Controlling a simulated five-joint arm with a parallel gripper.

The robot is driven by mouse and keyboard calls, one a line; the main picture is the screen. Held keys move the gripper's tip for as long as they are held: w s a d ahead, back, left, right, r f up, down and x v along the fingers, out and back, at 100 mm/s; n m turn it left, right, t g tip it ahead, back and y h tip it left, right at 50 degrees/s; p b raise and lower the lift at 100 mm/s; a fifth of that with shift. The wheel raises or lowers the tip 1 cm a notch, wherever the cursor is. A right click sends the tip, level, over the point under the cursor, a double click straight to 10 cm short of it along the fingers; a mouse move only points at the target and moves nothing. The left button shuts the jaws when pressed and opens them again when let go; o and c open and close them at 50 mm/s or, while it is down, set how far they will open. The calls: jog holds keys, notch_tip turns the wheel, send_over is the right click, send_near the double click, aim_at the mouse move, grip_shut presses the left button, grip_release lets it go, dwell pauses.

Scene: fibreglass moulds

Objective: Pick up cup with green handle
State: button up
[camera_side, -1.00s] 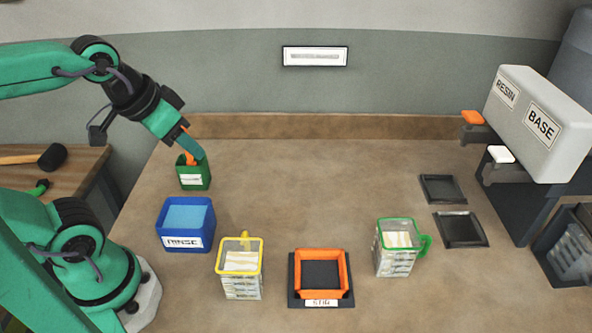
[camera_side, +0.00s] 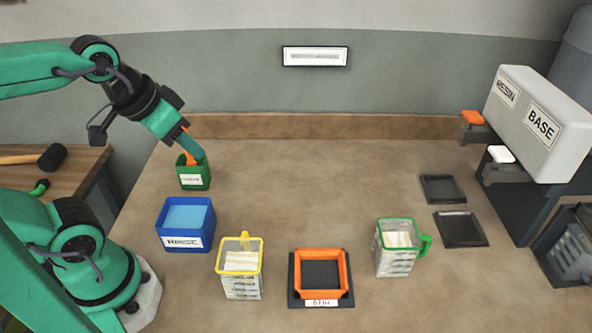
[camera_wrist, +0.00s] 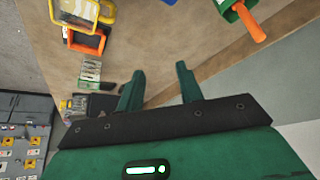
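The cup with the green handle (camera_side: 396,252) stands upright at the right of the counter in the side view. It is clear with a green rim, pale strips show inside, and its handle points right. In the wrist view the cup (camera_wrist: 91,72) is small, left of the fingers. My gripper (camera_side: 194,147) is far from it, at the upper left, over or just in front of a green holder; the side view does not settle its height. In the wrist view the two fingers of my gripper (camera_wrist: 160,72) are spread apart with nothing between them.
A cup with a yellow handle (camera_side: 241,278), an orange mould (camera_side: 321,292) and a blue rinse bin (camera_side: 186,242) stand left of the green-handled cup. The green holder (camera_side: 194,181) has an orange-handled tool. Two dark trays (camera_side: 461,229) and a resin dispenser (camera_side: 540,120) are right.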

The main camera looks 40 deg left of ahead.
jog(key=shift+o, duration=0.2)
jog(key=o, duration=1.3)
jog(key=shift+o, duration=0.2)
jog(key=shift+w, duration=0.1)
